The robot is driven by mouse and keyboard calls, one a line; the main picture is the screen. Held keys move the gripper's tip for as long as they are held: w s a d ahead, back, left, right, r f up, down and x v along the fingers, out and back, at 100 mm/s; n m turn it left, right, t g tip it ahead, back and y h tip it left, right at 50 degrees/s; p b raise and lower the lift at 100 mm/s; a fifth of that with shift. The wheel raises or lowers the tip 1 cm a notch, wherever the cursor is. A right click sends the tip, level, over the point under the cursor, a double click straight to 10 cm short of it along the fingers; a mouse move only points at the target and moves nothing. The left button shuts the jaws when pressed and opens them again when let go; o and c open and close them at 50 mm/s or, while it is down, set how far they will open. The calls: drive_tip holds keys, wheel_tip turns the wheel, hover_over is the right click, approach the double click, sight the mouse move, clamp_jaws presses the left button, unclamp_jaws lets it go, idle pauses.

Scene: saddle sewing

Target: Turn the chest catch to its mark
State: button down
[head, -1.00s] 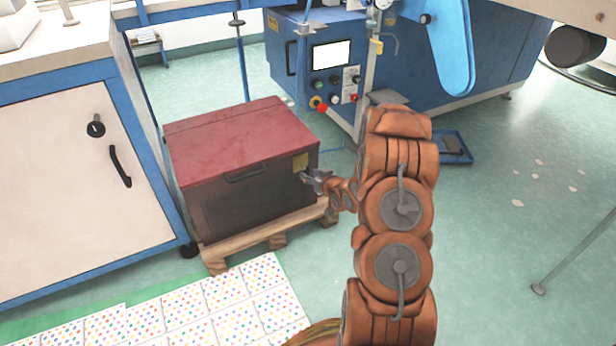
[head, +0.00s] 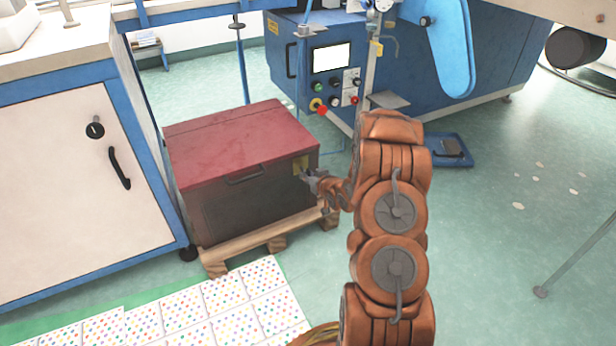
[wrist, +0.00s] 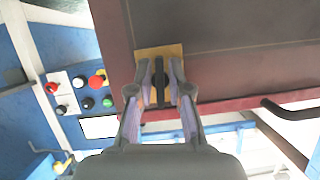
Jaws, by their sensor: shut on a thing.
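The chest (head: 240,150) has a dark red lid and a dark brown body, and its lid is down. A brass-coloured plate (head: 300,164) sits high on its front face near the right corner. My gripper (head: 308,177) is at this plate. In the wrist view the plate (wrist: 176,52) lies behind my gripper (wrist: 161,92), whose fingers are on both sides of the dark, narrow catch (wrist: 159,70). The catch runs lengthwise between the fingers, and they are shut on it. In the head view my gripper hides the catch. I cannot make out the mark.
The chest stands on a wooden pallet (head: 235,245). A white and blue cabinet (head: 75,200) is close on the left. A blue machine with a control panel (head: 335,85) stands behind. A blue tray (head: 452,150) lies on the floor. Open floor is at right.

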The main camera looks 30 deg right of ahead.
idle(0.3)
drive_tip(key=shift+f+n+h, duration=0.1)
drive_tip(key=shift+n+h, duration=0.3)
drive_tip(key=shift+n, duration=0.1)
drive_tip(key=c, duration=1.1)
unclamp_jaws()
drive_tip(key=shift+s, duration=0.1)
drive_tip(key=v, duration=1.2)
